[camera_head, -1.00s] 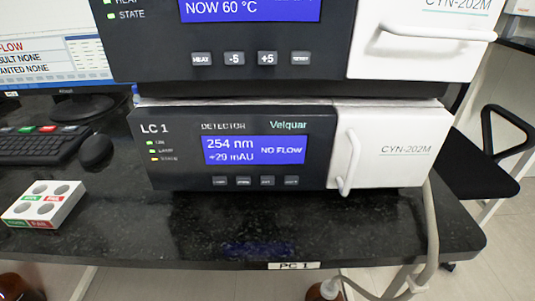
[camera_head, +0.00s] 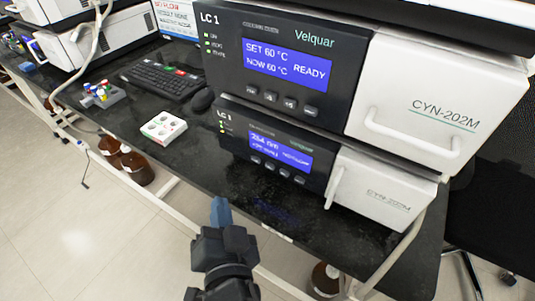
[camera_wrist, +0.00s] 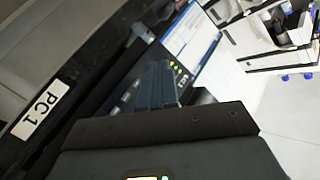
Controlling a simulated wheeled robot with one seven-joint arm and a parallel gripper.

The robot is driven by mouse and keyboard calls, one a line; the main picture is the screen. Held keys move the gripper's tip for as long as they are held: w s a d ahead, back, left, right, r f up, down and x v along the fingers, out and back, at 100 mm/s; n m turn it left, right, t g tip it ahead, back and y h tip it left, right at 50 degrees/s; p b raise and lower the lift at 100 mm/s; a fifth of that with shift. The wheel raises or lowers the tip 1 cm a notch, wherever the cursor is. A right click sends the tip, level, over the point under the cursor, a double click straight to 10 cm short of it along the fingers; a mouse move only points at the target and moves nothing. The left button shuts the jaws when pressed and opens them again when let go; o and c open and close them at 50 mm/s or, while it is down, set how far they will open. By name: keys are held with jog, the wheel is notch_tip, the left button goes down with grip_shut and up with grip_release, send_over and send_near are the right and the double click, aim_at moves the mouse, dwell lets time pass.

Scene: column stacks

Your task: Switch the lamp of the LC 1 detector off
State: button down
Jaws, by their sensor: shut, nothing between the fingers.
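The LC 1 detector is the lower dark-and-white module, with a lit blue display (camera_head: 280,150) reading 254 nm. A row of small grey buttons (camera_head: 270,165) runs below the display. Small status lights (camera_head: 223,128) sit at its left end; their labels are too small to read now. My gripper (camera_head: 221,209) is shut and empty, in front of the bench edge, lower than the detector and to its left, apart from it. In the wrist view its dark fingers (camera_wrist: 155,86) point toward a dark panel with small coloured lights (camera_wrist: 178,68).
A column oven (camera_head: 300,65) reading READY sits on the detector. The detector's white door has a protruding handle (camera_head: 335,182). The PC 1 label (camera_wrist: 40,110) marks the bench edge.

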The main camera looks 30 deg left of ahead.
aim_at(256, 159)
jog(key=shift+r, duration=0.15)
jog(key=w+p, duration=0.6)
jog(key=w, duration=0.1)
jog(key=shift+d+r, duration=0.2)
jog(key=shift+w+f+p, duration=0.2)
jog(key=shift+w+p, duration=0.35)
jog(key=shift+w, duration=0.3)
jog(key=shift+d, duration=0.1)
dwell(1.4)
jog(key=shift+w, duration=0.4)
